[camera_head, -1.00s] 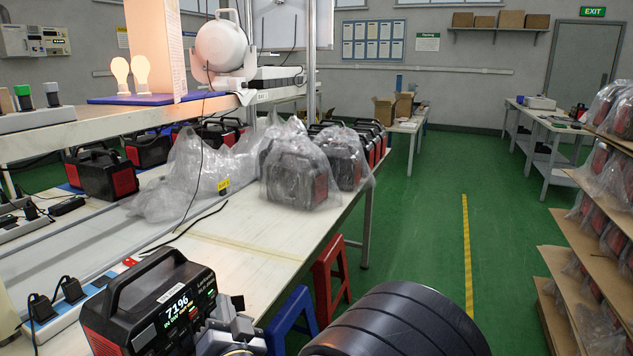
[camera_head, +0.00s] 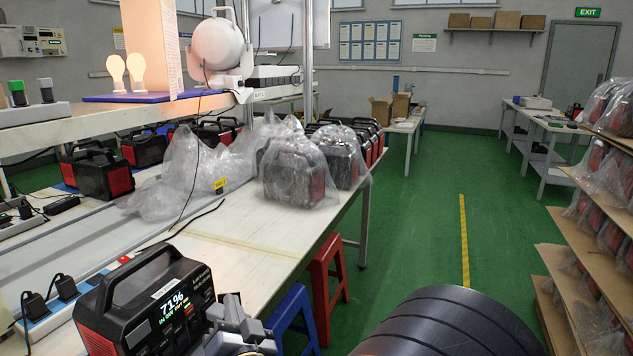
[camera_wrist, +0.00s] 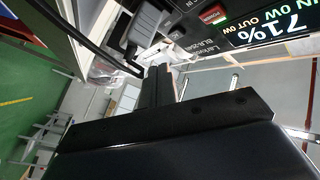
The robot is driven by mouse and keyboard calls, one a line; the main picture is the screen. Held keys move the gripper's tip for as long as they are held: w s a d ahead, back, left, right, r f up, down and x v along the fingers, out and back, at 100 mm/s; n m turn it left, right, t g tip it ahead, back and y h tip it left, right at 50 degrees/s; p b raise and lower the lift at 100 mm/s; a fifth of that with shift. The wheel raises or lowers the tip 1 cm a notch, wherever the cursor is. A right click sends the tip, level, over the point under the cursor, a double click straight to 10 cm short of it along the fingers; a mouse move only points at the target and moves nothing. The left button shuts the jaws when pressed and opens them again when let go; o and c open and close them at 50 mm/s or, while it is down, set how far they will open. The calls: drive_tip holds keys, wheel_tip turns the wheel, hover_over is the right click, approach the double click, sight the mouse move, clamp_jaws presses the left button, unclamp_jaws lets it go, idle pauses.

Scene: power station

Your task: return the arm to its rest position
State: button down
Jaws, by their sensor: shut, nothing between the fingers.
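My gripper (camera_head: 232,322) is low in the head view, just right of the front power station (camera_head: 145,308). In the wrist view its two dark fingers (camera_wrist: 158,80) are together with nothing between them. The power station is a black and red box with a handle, standing on the table; its lit display reads 71%, 0W in and 0W out. The display (camera_wrist: 280,28) also shows at the upper right of the wrist view. My black ribbed arm link (camera_head: 450,325) fills the bottom right of the head view. I cannot tell whether the gripper touches the power station.
A power strip (camera_head: 50,312) with black plugs lies left of the power station. Bagged power stations (camera_head: 295,178) stand further back on the table (camera_head: 245,245). Red (camera_head: 325,275) and blue (camera_head: 292,312) stools stand beside it. The green floor is open; shelves (camera_head: 590,260) stand right.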

sight(221, 314)
drive_tip(key=a+p, duration=0.1)
drive_tip(key=w+a+p, duration=0.1)
drive_tip(key=a+p, duration=0.1)
drive_tip(key=shift+w+a+r, duration=0.15)
drive_tip(key=shift+w+a, duration=0.05)
drive_tip(key=shift+a, duration=0.05)
drive_tip(key=shift+s+d+p, duration=0.1)
drive_tip(key=shift+d+p, duration=0.25)
drive_tip(key=shift+p, duration=0.05)
drive_tip(key=s+d+g, duration=0.1)
drive_tip(key=s+d, duration=0.4)
drive_tip(key=d, duration=0.4)
drive_tip(key=shift+f+h, duration=0.3)
drive_tip(key=shift+f, duration=0.05)
